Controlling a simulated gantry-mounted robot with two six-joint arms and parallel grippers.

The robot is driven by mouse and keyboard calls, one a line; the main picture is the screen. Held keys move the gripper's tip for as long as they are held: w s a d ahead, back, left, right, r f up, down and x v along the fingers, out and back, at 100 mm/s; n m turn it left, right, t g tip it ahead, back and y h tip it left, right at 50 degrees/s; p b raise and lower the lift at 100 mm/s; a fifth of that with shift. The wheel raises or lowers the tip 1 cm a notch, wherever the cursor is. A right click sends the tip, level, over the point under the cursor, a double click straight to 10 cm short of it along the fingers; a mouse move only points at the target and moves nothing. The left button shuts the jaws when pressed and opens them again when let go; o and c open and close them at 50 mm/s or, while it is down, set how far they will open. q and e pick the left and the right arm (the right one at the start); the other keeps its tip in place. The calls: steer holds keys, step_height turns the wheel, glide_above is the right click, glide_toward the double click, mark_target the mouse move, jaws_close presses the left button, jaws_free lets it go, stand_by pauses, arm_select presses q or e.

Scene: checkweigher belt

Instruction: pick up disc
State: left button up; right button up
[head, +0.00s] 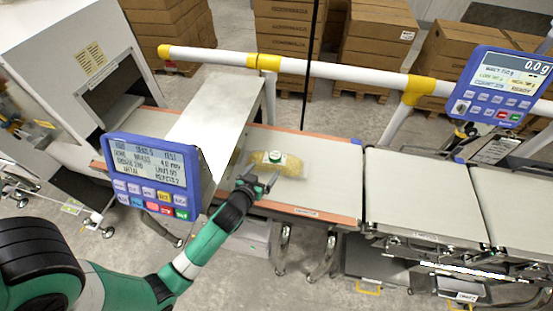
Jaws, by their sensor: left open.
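A small green and white disc (276,156) lies on top of a clear bag with yellowish contents (292,170), on the grey conveyor belt (330,195). My left gripper (266,180) is open, just in front of the disc and close to the bag's near edge. Its fingers point toward the bag, and nothing shows between them. I cannot tell whether a finger touches the bag. My right gripper is not in view.
A blue control panel with a screen (150,172) stands left of my left arm. A white housing (215,105) borders the belt on the left. A white rail with yellow joints (335,70) runs behind. More belt sections (425,195) extend right, clear on top.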

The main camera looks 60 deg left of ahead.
mark_target(274, 157)
arm_select(q)
steer(key=x, duration=0.4)
steer(key=shift+w+a+f+b, duration=0.1)
steer(key=shift+w+a+b, duration=0.2)
steer(key=shift+b, duration=0.1)
steer(key=b+x, duration=0.1)
steer(key=x, duration=0.4)
steer(key=shift+a+f, duration=0.1)
steer(key=shift+f, duration=0.05)
steer(key=shift+c, duration=0.2)
jaws_close()
step_height(274, 157, up, 10)
steer(key=p, duration=0.3)
